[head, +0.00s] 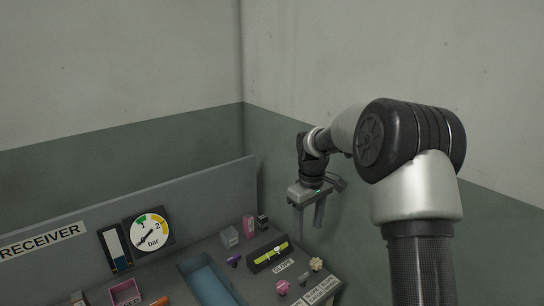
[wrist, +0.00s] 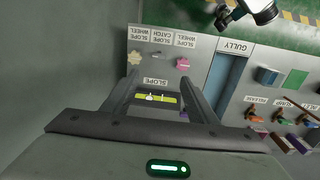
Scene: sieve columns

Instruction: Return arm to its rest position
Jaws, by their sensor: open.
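My gripper (head: 308,229) hangs from my arm at the right of the head view, with its fingers pointing down. In the wrist view my gripper (wrist: 159,77) has its two fingers well apart, with nothing held between them. The fingers appear above the right end of the grey console (head: 222,248). The yellow-green slope level (head: 268,254) lies on the console; in the wrist view it (wrist: 157,98) shows between the fingers, apart from them.
A pink knob (head: 283,287) and a cream knob (head: 316,264) stand near the slope labels. A blue gully channel (head: 208,282) runs along the console. A round gauge (head: 148,235) is on the upright back panel. Walls stand behind and to the right.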

